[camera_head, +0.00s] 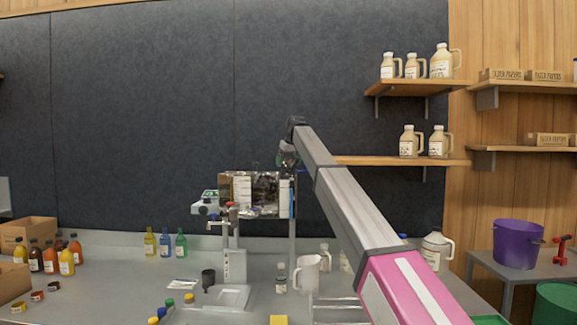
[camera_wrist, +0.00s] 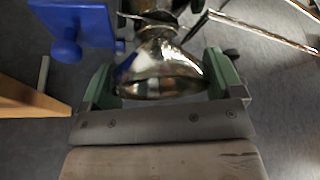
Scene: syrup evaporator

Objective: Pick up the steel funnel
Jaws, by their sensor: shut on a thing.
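The steel funnel (camera_wrist: 158,72) is shiny and mirror-like, and its wide bowl shows in the wrist view between the two green fingers of my gripper (camera_wrist: 160,77). My gripper is shut on it, one finger at each side of the bowl. The funnel's upper part runs out at the top edge of that view. In the head view my gripper (camera_head: 288,155) is at the far end of my arm, raised above the bench in front of the dark wall panel. The funnel cannot be made out clearly there.
The grey bench (camera_head: 130,290) holds a white jug (camera_head: 308,273), a small black cup-like piece (camera_head: 208,279) and several bottles. A stand with a display (camera_head: 255,193) is close to my gripper. Shelves with jugs (camera_head: 415,88) hang at right. A blue part (camera_wrist: 75,27) shows in the wrist view.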

